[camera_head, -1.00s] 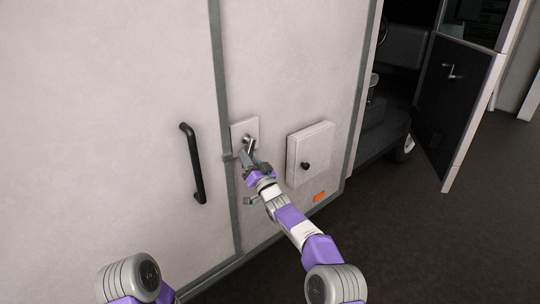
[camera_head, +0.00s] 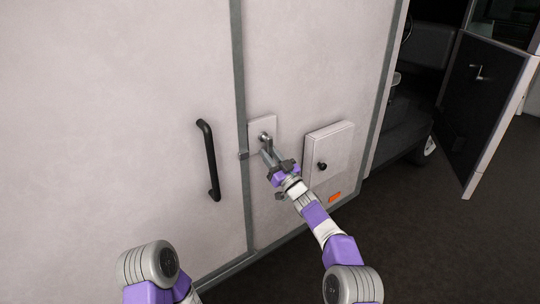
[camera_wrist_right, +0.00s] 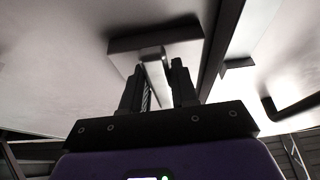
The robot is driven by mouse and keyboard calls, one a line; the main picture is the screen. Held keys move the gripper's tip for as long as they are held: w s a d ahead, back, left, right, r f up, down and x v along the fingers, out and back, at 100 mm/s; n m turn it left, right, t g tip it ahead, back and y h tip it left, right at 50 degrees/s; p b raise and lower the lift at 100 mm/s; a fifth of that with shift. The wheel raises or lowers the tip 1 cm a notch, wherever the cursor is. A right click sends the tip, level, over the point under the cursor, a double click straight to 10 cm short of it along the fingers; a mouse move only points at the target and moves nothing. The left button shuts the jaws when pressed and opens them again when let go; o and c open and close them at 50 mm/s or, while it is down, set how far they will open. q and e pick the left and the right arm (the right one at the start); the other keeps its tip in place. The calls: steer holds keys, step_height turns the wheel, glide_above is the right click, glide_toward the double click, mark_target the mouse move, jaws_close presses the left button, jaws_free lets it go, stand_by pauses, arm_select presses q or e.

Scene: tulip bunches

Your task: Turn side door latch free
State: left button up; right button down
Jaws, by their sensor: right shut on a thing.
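The side door latch is a metal lever on a pale square plate (camera_head: 262,126), on the white vehicle side just right of the grey door seam. My right gripper (camera_head: 268,153) is at the lever (camera_head: 266,139), below the pivot. In the right wrist view, the lever (camera_wrist_right: 153,62) runs down from its plate (camera_wrist_right: 185,40) between the two fingers of my right gripper (camera_wrist_right: 160,85), which is shut on it. The lever's lower end is hidden by the gripper. My left gripper is out of view; only part of my left arm shows at the bottom.
A black vertical grab handle (camera_head: 209,160) is on the panel left of the seam. A pale box with a black knob (camera_head: 328,150) stands out close right of my right gripper. An open cab door (camera_head: 480,105) is at the far right, above dark floor.

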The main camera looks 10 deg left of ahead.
steer(key=c, duration=1)
jaws_free()
steer(key=shift+o, duration=0.2)
steer(key=shift+d, duration=0.1)
steer(key=shift+v, duration=3.65)
